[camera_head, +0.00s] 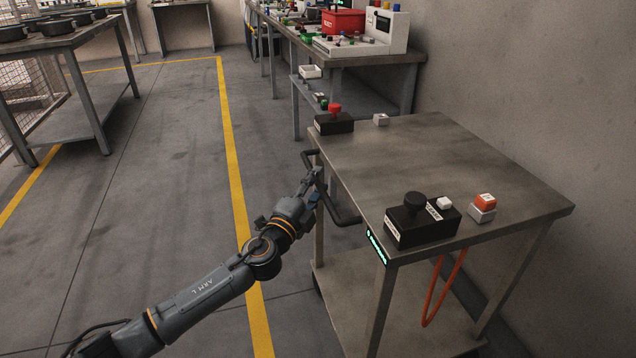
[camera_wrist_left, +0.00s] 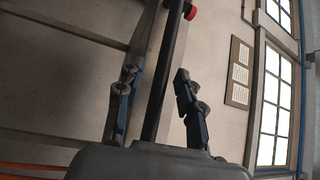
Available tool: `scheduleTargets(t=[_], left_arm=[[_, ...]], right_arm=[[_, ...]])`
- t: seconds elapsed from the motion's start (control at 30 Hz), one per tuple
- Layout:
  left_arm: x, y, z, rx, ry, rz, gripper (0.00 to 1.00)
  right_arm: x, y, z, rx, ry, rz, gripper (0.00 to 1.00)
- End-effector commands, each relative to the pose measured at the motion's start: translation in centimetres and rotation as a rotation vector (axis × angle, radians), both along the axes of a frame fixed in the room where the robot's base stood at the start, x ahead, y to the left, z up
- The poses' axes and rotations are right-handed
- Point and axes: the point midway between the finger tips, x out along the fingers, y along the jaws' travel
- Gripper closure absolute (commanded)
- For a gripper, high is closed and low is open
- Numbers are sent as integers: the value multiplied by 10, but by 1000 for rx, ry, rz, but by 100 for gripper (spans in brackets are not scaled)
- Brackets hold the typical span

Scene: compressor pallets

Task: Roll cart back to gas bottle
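The cart (camera_head: 440,150) is a grey metal table on legs with a lower shelf, standing by the wall at right. Its dark bar handle (camera_head: 342,212) sticks out on the left side. My left gripper (camera_head: 316,180) is at this handle. In the left wrist view, its two fingers (camera_wrist_left: 160,95) stand apart on either side of the dark handle bar (camera_wrist_left: 163,85), with a visible gap on the left side. The fingers look open around the bar. My right gripper is not in view. No gas bottle is seen.
Black control boxes (camera_head: 424,222) and an orange-topped button block (camera_head: 483,207) sit on the cart. An orange cable (camera_head: 430,310) hangs below. A workbench (camera_head: 375,62) stands behind it. Open floor with a yellow line (camera_head: 232,160) lies left; another table (camera_head: 60,45) stands farther left.

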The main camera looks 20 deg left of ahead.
Motion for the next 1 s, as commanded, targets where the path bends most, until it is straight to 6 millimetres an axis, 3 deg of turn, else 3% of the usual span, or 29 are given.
scheduleTargets(t=[0.4,0.6,1.0], left_arm=[[9,-2,1,0,1,-1,63],[8,-2,1,0,1,-1,100],[5,-4,1,0,2,-1,100]], right_arm=[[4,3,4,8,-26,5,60],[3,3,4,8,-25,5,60],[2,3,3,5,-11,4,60]])
